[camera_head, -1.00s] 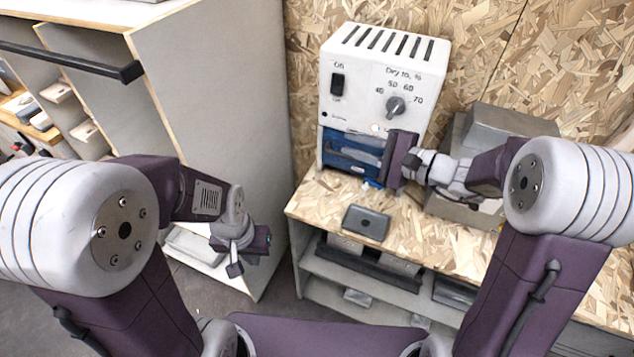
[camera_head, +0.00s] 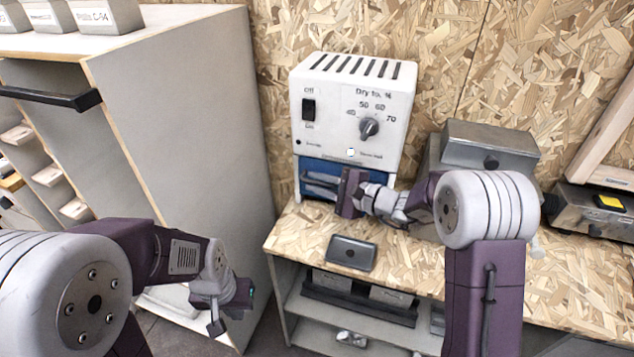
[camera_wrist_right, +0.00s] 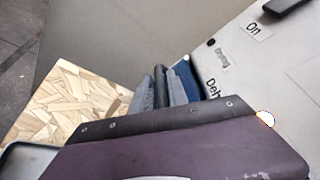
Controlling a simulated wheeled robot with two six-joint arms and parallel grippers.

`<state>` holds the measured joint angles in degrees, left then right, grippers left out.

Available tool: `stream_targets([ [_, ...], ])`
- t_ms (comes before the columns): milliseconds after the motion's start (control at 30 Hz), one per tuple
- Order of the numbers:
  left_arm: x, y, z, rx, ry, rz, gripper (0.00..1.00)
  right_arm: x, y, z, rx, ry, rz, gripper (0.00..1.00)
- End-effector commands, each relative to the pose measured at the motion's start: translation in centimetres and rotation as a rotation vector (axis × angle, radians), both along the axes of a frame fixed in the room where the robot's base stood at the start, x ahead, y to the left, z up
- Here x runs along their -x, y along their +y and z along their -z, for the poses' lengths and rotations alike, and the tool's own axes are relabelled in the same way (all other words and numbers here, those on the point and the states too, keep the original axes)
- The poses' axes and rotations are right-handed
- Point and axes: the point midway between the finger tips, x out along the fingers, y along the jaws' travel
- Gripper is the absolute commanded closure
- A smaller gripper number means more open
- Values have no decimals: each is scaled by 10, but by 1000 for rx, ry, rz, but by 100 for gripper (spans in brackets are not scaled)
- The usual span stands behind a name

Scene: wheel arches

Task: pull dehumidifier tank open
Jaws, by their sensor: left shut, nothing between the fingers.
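The white dehumidifier (camera_head: 350,110) stands on the wooden bench against the board wall. Its blue tank (camera_head: 313,167) shows at the bottom front, partly hidden behind my right gripper. My right gripper (camera_head: 320,182) is at the tank front, its fingers pointing left across it. In the right wrist view its fingers (camera_wrist_right: 163,88) are beside a strip of the blue tank (camera_wrist_right: 187,72). The gripper body hides most of the tank there, and I cannot tell whether the fingers touch it or how far they are apart. My left gripper (camera_head: 237,294) is shut and empty, low beside the cabinet.
A dark grey flat tray (camera_head: 352,252) lies on the bench (camera_head: 400,260) in front of the dehumidifier. A grey metal box (camera_head: 490,148) stands to its right, and a scale-like device (camera_head: 597,210) farther right. A tall grey cabinet (camera_head: 190,120) stands at the left.

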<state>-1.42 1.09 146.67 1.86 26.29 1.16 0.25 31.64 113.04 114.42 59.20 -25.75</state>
Motion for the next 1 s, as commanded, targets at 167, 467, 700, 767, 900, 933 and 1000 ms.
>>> stream_targets([
  [167,0,0,0,0,0,0,100,-1,1,1,1,1,-1,80],
  [467,0,0,0,0,0,0,100,-1,1,1,1,1,-1,100],
  [700,0,0,0,0,0,0,100,0,1,1,0,0,-1,100],
  [767,0,0,0,0,0,0,100,0,1,1,0,0,-1,100],
  [900,0,0,0,0,0,0,100,0,1,1,0,0,-1,100],
  [933,0,0,0,0,0,0,100,0,1,1,0,0,-1,100],
  [1000,0,0,0,0,0,0,100,0,1,1,0,0,-1,100],
])
